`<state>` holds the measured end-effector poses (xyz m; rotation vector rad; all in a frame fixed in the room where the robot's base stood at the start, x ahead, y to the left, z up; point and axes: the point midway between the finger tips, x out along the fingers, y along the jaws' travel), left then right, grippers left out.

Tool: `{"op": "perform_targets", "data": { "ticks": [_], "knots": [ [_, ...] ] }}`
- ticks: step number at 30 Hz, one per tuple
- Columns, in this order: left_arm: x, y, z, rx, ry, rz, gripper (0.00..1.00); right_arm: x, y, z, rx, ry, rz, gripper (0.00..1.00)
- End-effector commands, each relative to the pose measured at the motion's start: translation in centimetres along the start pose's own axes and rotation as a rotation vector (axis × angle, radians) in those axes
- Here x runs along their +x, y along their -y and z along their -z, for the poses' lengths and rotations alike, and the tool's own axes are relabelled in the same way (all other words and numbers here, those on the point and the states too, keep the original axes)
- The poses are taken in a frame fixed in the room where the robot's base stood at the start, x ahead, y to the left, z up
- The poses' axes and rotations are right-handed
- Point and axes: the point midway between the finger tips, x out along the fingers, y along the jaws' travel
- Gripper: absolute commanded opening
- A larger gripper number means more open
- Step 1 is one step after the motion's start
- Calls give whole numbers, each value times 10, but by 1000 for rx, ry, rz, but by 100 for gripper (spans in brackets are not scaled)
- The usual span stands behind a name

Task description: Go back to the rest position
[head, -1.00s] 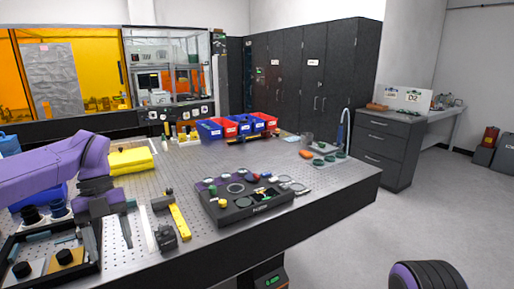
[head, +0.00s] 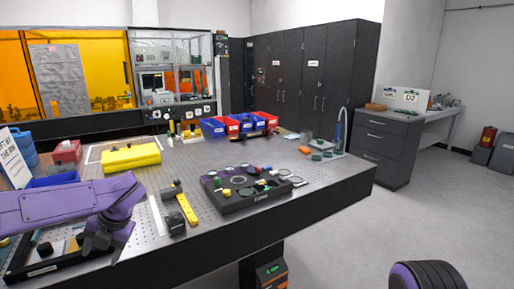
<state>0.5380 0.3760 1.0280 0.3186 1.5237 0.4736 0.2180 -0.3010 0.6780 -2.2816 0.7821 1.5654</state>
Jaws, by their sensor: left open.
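My purple left arm comes in from the left, low over the near-left edge of the perforated optical table (head: 200,255). My left gripper (head: 97,246) is dark, points down and is open, with nothing seen between its fingers. It is in front of a black tray (head: 40,268) with small parts, and hides part of it. Whether it touches the tray I cannot tell. A rounded black and purple part of my right arm shows at the bottom right. My right gripper is out of view.
A black fixture tray (head: 240,200) with rings and small parts sits mid-table. A yellow case (head: 131,157), yellow bar (head: 187,209) and blue bin (head: 214,127) also lie on the table. A grey drawer cabinet (head: 385,150) stands right.

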Motion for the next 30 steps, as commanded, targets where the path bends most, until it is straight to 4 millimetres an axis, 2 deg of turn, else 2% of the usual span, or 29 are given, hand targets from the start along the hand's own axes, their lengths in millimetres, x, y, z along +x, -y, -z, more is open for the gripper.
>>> {"op": "perform_targets", "data": {
  "ticks": [5,8,9,11,13,16,18,21,22,25,27,30],
  "knots": [
    [62,32,-8,477,191,-366,62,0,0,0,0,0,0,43],
    [110,82,8,942,312,-554,62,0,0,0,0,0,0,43],
    [129,106,23,1138,355,-598,62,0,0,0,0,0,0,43],
    [158,140,54,1418,408,-624,62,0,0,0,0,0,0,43],
    [187,173,100,1709,456,-610,62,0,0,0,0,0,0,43],
    [222,204,178,2066,496,-528,62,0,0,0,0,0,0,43],
    [240,212,231,2261,503,-449,62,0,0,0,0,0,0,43],
    [257,209,292,2441,467,-350,62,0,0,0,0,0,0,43],
    [261,206,305,2474,447,-326,62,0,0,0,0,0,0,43],
    [273,202,332,2544,405,-278,62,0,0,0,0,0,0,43],
    [276,203,339,2553,400,-260,62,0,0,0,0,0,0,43],
    [276,203,339,2551,399,-258,62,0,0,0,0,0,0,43]
  ]
}}
